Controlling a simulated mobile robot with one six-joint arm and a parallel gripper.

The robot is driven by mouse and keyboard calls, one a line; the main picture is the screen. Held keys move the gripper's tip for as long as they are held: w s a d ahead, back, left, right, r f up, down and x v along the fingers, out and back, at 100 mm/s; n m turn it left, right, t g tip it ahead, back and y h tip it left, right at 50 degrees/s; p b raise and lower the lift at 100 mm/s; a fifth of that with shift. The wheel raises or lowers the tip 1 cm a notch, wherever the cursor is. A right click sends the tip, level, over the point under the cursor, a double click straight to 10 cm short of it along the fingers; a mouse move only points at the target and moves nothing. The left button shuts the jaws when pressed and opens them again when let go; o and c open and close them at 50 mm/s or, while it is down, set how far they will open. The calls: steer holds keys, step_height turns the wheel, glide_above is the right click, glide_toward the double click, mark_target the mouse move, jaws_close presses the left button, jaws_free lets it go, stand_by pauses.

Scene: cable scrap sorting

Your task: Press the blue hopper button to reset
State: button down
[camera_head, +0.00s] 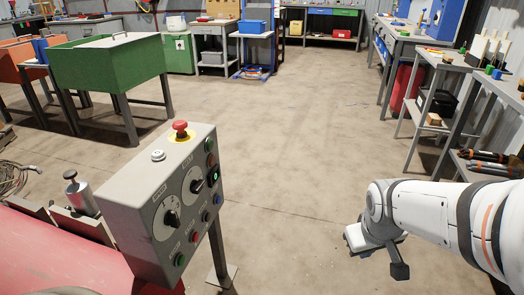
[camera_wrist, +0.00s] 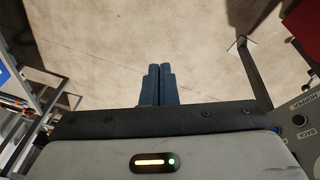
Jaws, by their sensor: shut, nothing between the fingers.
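The grey control box (camera_head: 160,205) stands on a post at the left centre of the head view. Its sloped face carries several knobs and small coloured buttons.
A red mushroom button (camera_head: 180,127) tops the box. A red cylindrical body (camera_head: 60,255) lies at lower left. A green bin (camera_head: 105,62) on legs stands behind. Shelves and benches (camera_head: 440,65) line the right. Open floor (camera_head: 290,150) lies between the box and my arm.

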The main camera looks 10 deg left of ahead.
mark_target(218, 199)
steer(key=w+a+f+n+t+y+p, duration=0.1)
steer(key=w+a+f+n+t+y, duration=0.15)
steer(key=w+a+n, duration=0.45)
steer(key=w+a+f+n+t+y, duration=0.1)
steer(key=w+a+f+n+t, duration=0.15)
steer(key=w+a+n, duration=0.55)
steer(key=w+a+f+n+y, duration=0.1)
steer(key=a+f+n+y, duration=0.2)
steer(key=a+n, duration=0.2)
steer(key=w+a+f+n+y, duration=0.2)
steer(key=a+n, duration=0.3)
steer(key=a, duration=0.4)
steer(key=shift+w+f+g+y+p, duration=0.35)
steer(key=shift+f+y, duration=0.2)
steer(key=shift+f, duration=0.3)
steer(key=shift+a, duration=0.1)
steer(key=a, duration=0.8)
steer(key=shift+w+a+b, duration=0.3)
